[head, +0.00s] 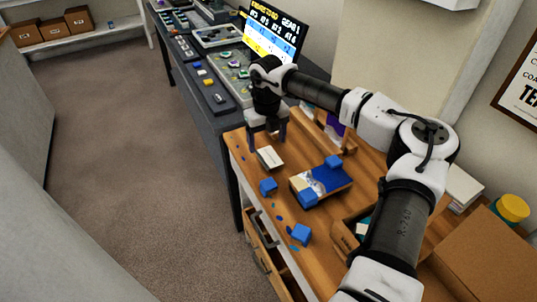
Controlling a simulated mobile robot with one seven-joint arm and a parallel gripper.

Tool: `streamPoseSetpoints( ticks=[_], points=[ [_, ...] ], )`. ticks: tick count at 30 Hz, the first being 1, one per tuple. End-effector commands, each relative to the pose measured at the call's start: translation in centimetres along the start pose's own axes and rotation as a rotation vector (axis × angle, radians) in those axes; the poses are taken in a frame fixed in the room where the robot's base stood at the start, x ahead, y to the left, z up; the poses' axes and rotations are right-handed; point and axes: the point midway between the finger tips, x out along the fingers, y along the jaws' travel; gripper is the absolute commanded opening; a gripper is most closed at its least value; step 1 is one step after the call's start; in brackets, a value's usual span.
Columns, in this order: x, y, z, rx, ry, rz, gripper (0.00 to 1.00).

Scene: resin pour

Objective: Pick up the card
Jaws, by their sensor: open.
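A small cream-white card-like piece (270,157) lies on the wooden worktop (290,205) near its far left end. It looks like the card, but I cannot read any marking on it. My gripper (267,138) points down just beyond and above this piece in the picture. Its two dark fingers are apart and nothing shows between them. The gap in height between the fingertips and the piece is hard to judge.
A board with blue and cream resin (322,183) lies right of the card. Blue blocks stand at its front left (268,187) and nearer (301,234). A drawer (262,243) is open at the worktop's front. A dark bench with a screen (270,32) stands beyond.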

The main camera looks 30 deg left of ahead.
Motion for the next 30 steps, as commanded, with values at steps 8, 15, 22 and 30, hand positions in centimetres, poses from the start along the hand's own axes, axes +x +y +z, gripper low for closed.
streamPoseSetpoints(
  ticks=[8, 15, 22, 30],
  points=[
    [3.2, 0.1, -0.2, 0.0, 0.001, 0.002, 0.75],
    [3.5, 0.1, -0.2, 0.0, 0.0, 0.0, 0.75],
    [3.6, 0.1, -0.2, 0.0, 0.0, 0.0, 0.75],
    [3.9, 0.1, -0.2, 0.0, 0.001, 0.0, 0.75]
  ],
)
